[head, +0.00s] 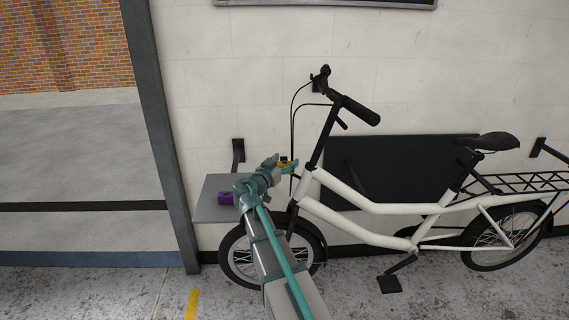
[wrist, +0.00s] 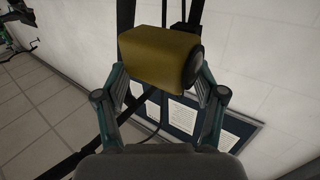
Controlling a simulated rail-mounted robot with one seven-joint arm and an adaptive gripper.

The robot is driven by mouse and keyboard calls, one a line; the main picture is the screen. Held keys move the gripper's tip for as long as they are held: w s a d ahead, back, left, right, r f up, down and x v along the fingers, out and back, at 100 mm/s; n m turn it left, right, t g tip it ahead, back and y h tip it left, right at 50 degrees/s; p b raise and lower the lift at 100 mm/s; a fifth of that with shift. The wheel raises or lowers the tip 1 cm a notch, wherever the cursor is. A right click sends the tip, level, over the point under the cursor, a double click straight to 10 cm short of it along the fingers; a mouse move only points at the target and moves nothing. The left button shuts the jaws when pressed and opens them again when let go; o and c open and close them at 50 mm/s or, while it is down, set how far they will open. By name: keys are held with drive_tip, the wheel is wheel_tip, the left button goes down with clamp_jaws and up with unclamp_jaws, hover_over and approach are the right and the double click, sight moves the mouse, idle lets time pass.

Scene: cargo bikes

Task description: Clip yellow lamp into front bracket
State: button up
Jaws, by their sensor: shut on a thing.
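The yellow lamp (wrist: 155,58) is a boxy block with a dark round end, filling the upper middle of the wrist view. My gripper (wrist: 160,82) is shut on it, one finger on each side. In the head view my gripper (head: 287,168) holds the lamp (head: 285,163), small and partly covered by the fingers, just left of the front of the white bike (head: 370,205). Dark upright parts show behind the lamp in the wrist view. I cannot make out the front bracket for certain; whether the lamp touches it cannot be told.
A purple block (head: 226,198) lies on a grey wall shelf (head: 207,212) left of my arm. The bike's handlebar (head: 355,108) and dark cables rise close to the right of my gripper. A dark panel (head: 385,170) is behind the frame. Floor at the left is open.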

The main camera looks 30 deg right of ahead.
drive_tip(key=shift+w+d+b, duration=0.35)
drive_tip(key=shift+w+b, duration=0.25)
drive_tip(key=shift+w, duration=0.25)
drive_tip(key=o, duration=1.2)
drive_tip(key=shift+o, duration=0.2)
drive_tip(key=shift+s+a, duration=0.1)
